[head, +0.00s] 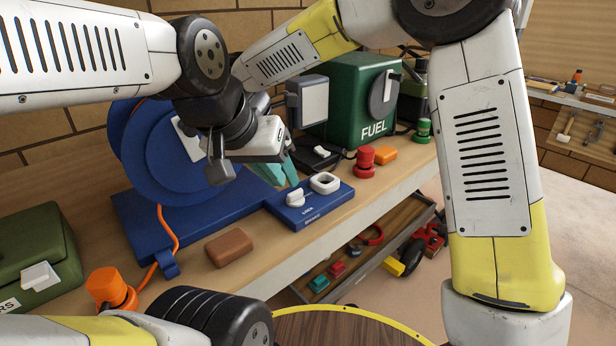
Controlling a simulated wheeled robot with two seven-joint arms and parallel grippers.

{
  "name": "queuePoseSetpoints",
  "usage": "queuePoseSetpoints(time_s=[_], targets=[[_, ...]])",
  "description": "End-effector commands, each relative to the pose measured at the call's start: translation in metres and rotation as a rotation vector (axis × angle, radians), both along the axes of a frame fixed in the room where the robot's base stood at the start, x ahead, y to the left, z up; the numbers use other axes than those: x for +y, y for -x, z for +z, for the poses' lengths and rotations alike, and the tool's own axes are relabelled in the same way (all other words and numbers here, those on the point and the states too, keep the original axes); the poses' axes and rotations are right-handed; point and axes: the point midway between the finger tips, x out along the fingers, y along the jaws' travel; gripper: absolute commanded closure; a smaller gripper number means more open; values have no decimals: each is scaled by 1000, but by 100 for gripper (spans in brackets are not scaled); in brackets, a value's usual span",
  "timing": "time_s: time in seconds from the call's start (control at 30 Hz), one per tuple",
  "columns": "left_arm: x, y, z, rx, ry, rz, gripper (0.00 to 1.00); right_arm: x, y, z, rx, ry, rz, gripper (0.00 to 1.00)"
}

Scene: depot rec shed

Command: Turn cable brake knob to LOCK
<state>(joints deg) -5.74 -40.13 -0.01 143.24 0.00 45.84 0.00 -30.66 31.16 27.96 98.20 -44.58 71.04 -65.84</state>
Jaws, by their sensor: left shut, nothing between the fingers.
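The blue cable reel (160,160) stands on a blue base on the workbench. At the base's right end is a blue block (318,209) with white lettering on its front, in which LOCK can be read. A white knob (295,198) sits on this block, with a white squared ring (324,182) behind it to the right. My left gripper (284,180) is shut and empty, its teal fingers pointing down just behind the knob. I cannot tell whether the fingertips touch it. My right gripper is not in view.
A green FUEL can (350,105) stands behind the block. A red knob (365,162) and an orange block (386,154) are to the right. A brown block (229,247) and an orange cable (168,235) lie in front. An open drawer (360,262) is below the bench.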

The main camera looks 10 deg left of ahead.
Motion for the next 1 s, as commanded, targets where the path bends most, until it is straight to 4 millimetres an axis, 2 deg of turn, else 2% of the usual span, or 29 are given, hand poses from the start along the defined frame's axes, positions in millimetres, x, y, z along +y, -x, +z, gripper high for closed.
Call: queuePoseSetpoints(time_s=[0.1,0.3,0.43,0.7,0.73,0.9,1.0], targets=[[0,0,0,0,0,0,100,-6,-6,-20,3,3,-3,65],[0,0,0,0,0,0,100,-13,-15,-46,2,1,-3,65],[0,0,0,0,0,0,100,-15,-18,-54,1,0,-4,65],[0,0,0,0,0,0,100,-15,-18,-56,0,-1,-4,65],[0,0,0,0,0,0,100,-15,-18,-56,0,-1,-4,66],[0,0,0,0,0,0,100,-15,-18,-56,0,-1,-4,100],[0,0,0,0,0,0,100,-15,-18,-56,0,-1,-4,100]])
